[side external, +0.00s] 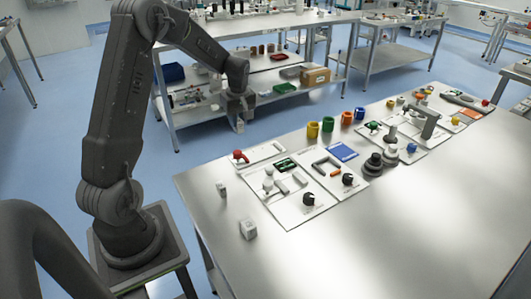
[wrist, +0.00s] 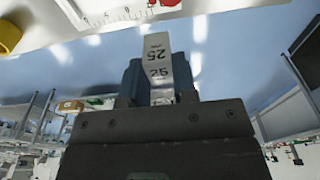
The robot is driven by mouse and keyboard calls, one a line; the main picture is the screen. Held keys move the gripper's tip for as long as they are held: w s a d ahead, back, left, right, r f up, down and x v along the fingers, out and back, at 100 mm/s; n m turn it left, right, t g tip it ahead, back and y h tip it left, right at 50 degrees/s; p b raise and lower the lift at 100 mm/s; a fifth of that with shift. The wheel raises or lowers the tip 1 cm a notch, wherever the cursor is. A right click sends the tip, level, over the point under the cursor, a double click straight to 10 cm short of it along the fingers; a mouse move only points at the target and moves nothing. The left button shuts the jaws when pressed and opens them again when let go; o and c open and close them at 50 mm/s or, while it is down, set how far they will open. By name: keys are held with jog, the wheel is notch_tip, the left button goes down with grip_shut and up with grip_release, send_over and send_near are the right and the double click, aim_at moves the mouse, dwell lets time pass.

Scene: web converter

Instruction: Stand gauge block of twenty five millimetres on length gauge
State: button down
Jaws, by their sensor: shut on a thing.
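My gripper (side external: 238,105) hangs in the air beyond the table's left end, well away from the panels on the table. It is shut on the gauge block of twenty five millimetres (wrist: 157,50), a light grey block marked "25". In the wrist view the block stands out between the two dark fingers of my gripper (wrist: 158,82). In the side view the block (side external: 240,126) shows small under the fingers. I cannot tell for sure which device is the length gauge; several small instruments stand on the white panels (side external: 285,212).
Two loose grey blocks stand on the steel table (side external: 400,240), one near its left edge (side external: 222,188) and one nearer the front (side external: 249,229). Coloured cups (side external: 327,124) line the back edge. Dark round pieces (side external: 373,164) stand mid-table. The front right is clear.

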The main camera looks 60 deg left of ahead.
jog(key=w+f, duration=0.2)
jog(key=w+d+f, duration=0.1)
jog(key=w+f, duration=0.1)
jog(key=w, duration=0.1)
jog(key=w+d+f, duration=0.1)
jog(key=w+f, duration=0.2)
jog(key=shift+w+d, duration=0.1)
jog(key=shift+w, duration=0.15)
jog(key=shift+f, duration=2)
jog(key=c, duration=0.9)
grip_release()
jog(key=shift+f, duration=0.15)
